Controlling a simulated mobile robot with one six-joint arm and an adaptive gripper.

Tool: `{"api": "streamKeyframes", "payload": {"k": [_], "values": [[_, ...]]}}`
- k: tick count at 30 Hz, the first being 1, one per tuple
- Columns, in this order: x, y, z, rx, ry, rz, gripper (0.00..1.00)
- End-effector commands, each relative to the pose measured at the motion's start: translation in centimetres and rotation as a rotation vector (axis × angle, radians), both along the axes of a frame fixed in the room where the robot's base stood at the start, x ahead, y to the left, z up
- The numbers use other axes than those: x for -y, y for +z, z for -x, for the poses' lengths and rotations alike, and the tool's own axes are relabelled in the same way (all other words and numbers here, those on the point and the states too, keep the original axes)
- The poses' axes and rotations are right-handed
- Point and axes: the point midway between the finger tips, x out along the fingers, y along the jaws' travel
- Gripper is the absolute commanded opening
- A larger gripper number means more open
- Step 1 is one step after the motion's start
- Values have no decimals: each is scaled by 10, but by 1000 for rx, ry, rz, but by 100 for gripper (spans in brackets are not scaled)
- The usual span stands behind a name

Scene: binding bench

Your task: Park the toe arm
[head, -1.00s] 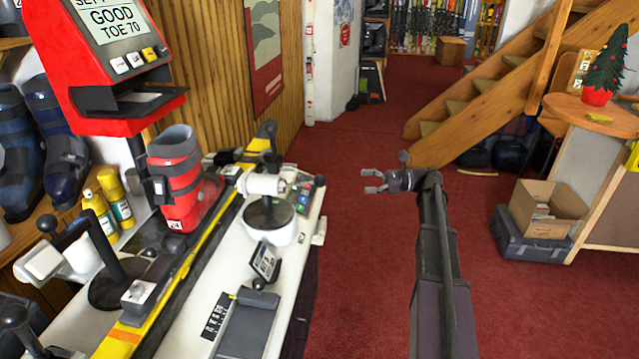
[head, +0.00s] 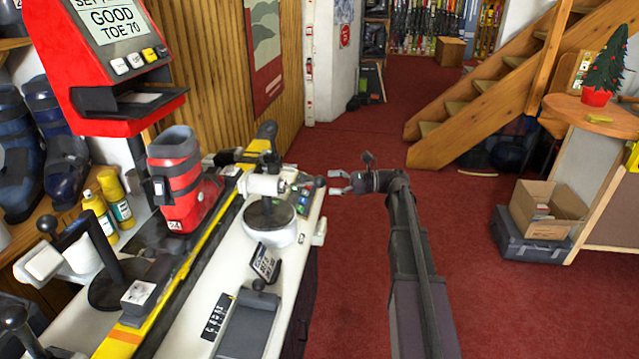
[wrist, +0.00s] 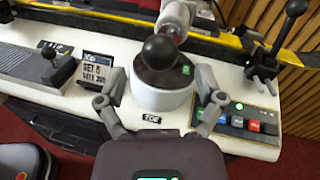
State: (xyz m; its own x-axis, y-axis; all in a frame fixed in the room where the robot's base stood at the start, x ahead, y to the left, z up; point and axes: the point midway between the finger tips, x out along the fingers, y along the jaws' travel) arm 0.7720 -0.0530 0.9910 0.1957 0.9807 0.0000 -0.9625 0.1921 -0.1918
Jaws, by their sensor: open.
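The toe arm (head: 264,186) has a white roller and a dark knob, and it stands on a round white base with a grey disc at the bench's right side. In the wrist view its black ball knob (wrist: 160,52) sits in the middle, over the base (wrist: 160,98), with a TOE label in front. The roller end points toward the red boot (head: 180,180) on the yellow ski; whether it touches is unclear. My gripper (head: 334,182) is open and empty, just right of the knob. In the wrist view its fingers (wrist: 160,82) stand apart on either side of the knob.
A button panel (wrist: 240,122) lies right of the base in the wrist view, and a small display card (wrist: 93,72) left of it. A second arm (head: 100,270) stands at the near left. The red machine's screen (head: 115,20) reads GOOD TOE 70.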

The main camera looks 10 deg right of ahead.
Motion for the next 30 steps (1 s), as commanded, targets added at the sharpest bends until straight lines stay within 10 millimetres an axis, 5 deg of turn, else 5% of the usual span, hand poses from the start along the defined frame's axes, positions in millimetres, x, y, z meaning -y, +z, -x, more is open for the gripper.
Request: {"api": "streamKeyframes", "payload": {"k": [9, 22, 30], "values": [[-33, 0, -6, 0, 0, 0, 87], [-38, 0, -8, 0, 0, 0, 87], [-38, 0, -8, 0, 0, 0, 9]]}}
